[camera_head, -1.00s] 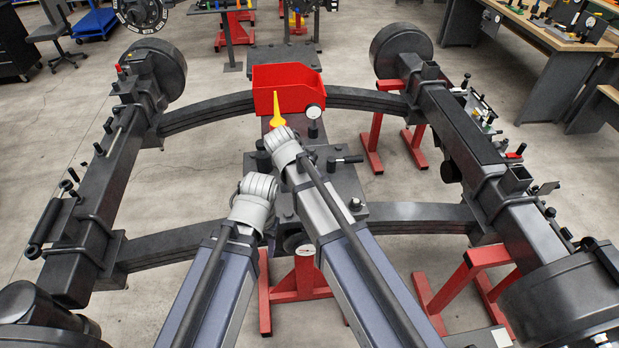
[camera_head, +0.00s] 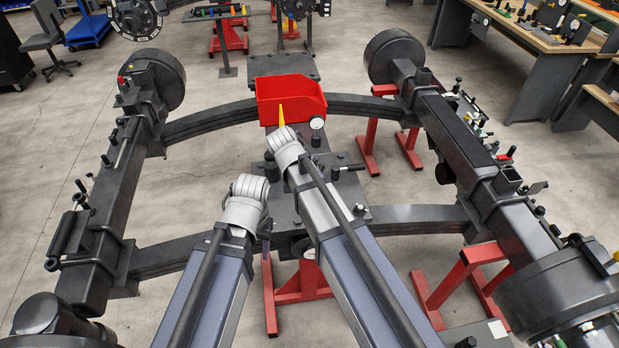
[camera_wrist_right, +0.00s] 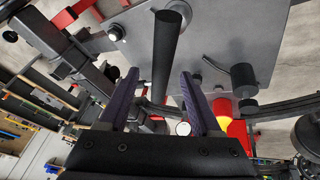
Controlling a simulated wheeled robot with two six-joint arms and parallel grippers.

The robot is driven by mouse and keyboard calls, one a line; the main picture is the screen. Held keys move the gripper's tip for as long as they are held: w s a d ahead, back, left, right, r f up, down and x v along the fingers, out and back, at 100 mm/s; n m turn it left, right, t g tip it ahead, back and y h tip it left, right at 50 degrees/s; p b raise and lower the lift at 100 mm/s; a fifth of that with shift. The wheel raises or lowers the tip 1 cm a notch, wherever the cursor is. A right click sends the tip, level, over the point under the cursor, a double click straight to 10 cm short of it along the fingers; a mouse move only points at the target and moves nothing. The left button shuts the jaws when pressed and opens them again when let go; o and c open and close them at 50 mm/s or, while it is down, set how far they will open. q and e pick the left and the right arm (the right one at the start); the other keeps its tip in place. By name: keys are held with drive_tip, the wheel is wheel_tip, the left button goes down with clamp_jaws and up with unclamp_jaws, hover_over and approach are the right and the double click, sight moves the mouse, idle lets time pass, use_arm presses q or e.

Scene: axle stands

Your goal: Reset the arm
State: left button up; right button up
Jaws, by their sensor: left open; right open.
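My left arm comes up from the bottom of the head view, its pale grey wrist bent over near the middle. Only a small dark part of my left gripper (camera_head: 265,236) shows beside it; the rest is hidden. My right arm's wrist reaches higher, near the red bin, and hides its own gripper. In the right wrist view, the two purple fingers of my right gripper (camera_wrist_right: 157,103) stand wide apart with nothing held. A dark cylinder (camera_wrist_right: 167,60) shows beyond and between them.
A dark axle-stand frame with long beams (camera_head: 465,150) surrounds my arms. A red bin (camera_head: 290,98) sits on the central plate, with a yellow pointed thing (camera_head: 281,115) before it. Red stands (camera_head: 300,287) support the frame. Workbenches (camera_head: 540,40) stand at right; grey floor is open between.

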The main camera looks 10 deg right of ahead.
drive_tip(key=shift+a, duration=0.15)
drive_tip(key=shift+s+f, duration=0.15)
drive_tip(key=s+a+f+n+g+y+b, duration=0.1)
drive_tip(key=s+f+n+b, duration=0.3)
drive_tip(key=s+f+b, duration=0.5)
drive_tip(key=s+a+f+n+g+y+b, duration=0.2)
drive_tip(key=s+a+f+n+b, duration=0.2)
drive_tip(key=s+f+b, duration=0.6)
wheel_tip(320, 180, down, 6)
drive_tip(key=n+b, duration=0.1)
drive_tip(key=b, duration=0.3)
drive_tip(key=shift+s+f+b, duration=0.25)
drive_tip(key=shift+b, duration=0.15)
drive_tip(key=shift+a, duration=0.1)
